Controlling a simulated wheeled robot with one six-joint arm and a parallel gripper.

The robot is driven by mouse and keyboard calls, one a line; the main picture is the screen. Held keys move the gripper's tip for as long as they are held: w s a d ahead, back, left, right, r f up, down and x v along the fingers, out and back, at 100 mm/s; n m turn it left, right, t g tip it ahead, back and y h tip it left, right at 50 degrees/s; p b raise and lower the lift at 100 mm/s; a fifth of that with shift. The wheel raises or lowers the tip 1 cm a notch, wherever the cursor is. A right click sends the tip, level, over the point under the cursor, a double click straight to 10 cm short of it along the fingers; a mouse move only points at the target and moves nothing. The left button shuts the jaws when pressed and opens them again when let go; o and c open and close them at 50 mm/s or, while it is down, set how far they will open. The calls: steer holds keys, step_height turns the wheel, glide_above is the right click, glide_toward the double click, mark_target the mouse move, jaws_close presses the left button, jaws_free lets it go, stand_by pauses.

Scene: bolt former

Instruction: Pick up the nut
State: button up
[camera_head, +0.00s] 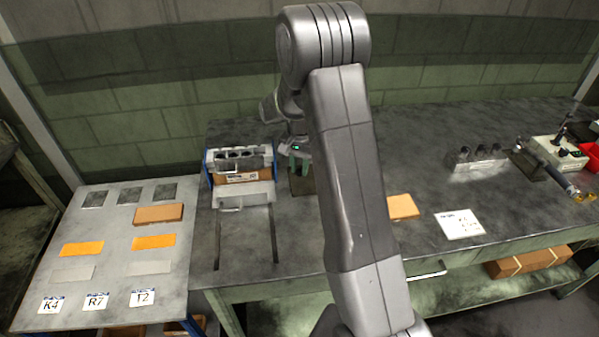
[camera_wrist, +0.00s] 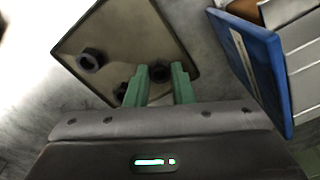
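Several dark nuts lie on a shallow square tray (camera_wrist: 112,42) in the wrist view. One nut (camera_wrist: 160,73) shows between the green fingertips of my gripper (camera_wrist: 160,78). Another nut (camera_wrist: 90,60) lies to the left, clear of the fingers, and a third (camera_wrist: 121,90) is partly hidden beside the left finger. The fingers are apart, and I cannot tell whether they touch the middle nut. In the head view my gripper (camera_head: 299,163) points down over the tray (camera_head: 303,186), and the nuts cannot be made out there.
A blue-sided fixture (camera_head: 241,166) stands close left of my gripper; its blue wall (camera_wrist: 256,65) is at the right in the wrist view. A side table (camera_head: 110,255) with labelled cards is at left. Several dark cylinders (camera_head: 480,155) and tools stand at right.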

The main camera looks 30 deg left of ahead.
mark_target(299, 170)
jaws_close()
step_height(299, 170, up, 10)
steer(key=b, duration=0.1)
steer(key=shift+r, duration=0.1)
